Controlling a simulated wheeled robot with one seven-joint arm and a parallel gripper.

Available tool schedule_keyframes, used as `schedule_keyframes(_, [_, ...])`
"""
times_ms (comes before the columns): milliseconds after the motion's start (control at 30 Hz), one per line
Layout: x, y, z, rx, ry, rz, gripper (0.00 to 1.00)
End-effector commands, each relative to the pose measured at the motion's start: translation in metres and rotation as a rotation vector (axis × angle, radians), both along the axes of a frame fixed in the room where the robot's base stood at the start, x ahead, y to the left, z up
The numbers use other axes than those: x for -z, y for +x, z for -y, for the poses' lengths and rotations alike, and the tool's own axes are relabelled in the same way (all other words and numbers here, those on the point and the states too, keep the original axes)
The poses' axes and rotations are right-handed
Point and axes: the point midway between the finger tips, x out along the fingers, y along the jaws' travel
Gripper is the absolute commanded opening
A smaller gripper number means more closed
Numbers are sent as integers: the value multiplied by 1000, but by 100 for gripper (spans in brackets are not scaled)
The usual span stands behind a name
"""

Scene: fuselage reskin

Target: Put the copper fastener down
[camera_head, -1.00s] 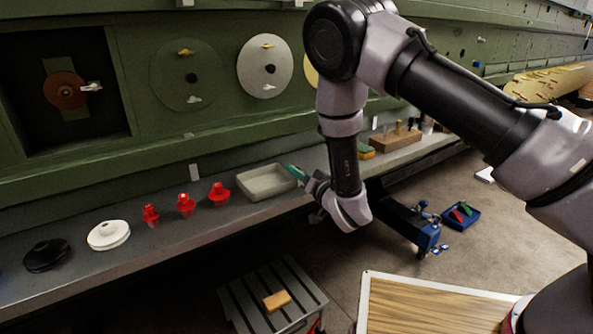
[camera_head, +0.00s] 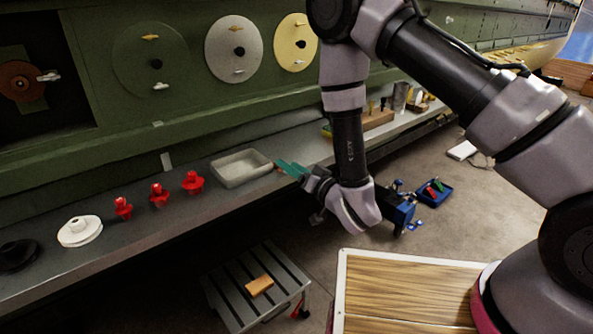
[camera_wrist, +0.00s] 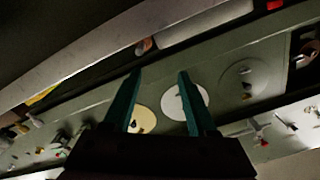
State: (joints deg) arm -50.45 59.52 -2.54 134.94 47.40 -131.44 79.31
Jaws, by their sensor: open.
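My gripper (camera_head: 289,167) has teal fingers and reaches over the grey shelf (camera_head: 120,228), just right of the pale tray (camera_head: 241,181). Its two fingers stand apart in the wrist view (camera_wrist: 160,74), with nothing seen between them. A small copper-coloured piece (camera_wrist: 144,46), which looks like the copper fastener, lies beyond the left fingertip, beside the tray in that view. In the head view a small brownish spot shows at the fingertips; I cannot tell whether finger and piece touch.
Red knobs (camera_head: 159,196) and a white disc (camera_head: 80,231) stand on the shelf left of the tray. A wooden block (camera_head: 378,119) stands to the right. A slatted stool (camera_head: 228,292) and a blue bin (camera_head: 434,193) are on the floor.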

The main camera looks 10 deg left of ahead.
Motion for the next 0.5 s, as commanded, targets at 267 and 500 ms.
schedule_keyframes(267, [0, -14, 17, 1, 0, 0, 58])
schedule_keyframes(500, [-7, -7, 20, 21, 4, 0, 58])
